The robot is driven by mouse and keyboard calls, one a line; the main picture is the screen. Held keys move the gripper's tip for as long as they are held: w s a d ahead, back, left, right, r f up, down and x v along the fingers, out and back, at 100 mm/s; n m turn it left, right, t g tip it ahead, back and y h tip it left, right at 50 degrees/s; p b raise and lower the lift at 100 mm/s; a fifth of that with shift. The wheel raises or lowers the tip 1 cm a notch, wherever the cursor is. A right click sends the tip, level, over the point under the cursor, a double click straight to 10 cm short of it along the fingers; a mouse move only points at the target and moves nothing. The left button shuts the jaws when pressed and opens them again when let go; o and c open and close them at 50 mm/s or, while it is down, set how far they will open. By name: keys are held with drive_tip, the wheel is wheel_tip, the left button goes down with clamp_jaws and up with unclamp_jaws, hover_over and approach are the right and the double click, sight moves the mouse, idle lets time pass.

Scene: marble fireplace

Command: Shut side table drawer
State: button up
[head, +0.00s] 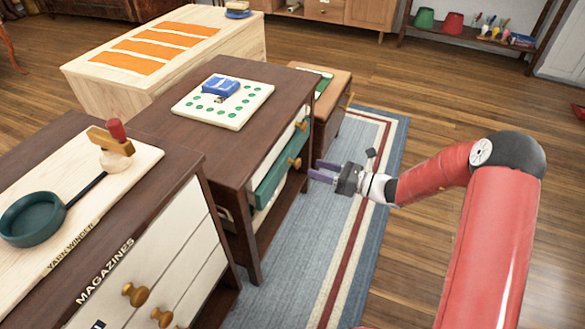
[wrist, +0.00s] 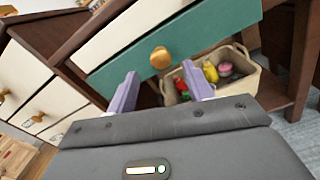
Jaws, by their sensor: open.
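The dark brown side table (head: 200,135) stands mid-left in the head view. Its front has a cream upper drawer (head: 278,143) and a green drawer (head: 272,180) below it, each with a round wooden knob. The green drawer front also fills the upper middle of the wrist view (wrist: 215,38), and its knob (wrist: 160,58) shows there. The green front seems to stand slightly forward; how far is hard to tell. My gripper (head: 318,170) is open and empty in front of the green drawer, with its purple fingers pointing at it, either side of the knob in the wrist view.
A tan basket (wrist: 240,78) with toys sits below the green drawer. A cabinet marked MAGAZINES (head: 150,265) stands at near left and a small brown table (head: 335,90) beyond. The blue rug (head: 290,270) in front is clear.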

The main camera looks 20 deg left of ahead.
sight(300, 163)
drive_tip(key=a, duration=0.6)
drive_tip(key=shift+w+a, duration=0.3)
drive_tip(key=shift+a, duration=0.05)
clamp_jaws()
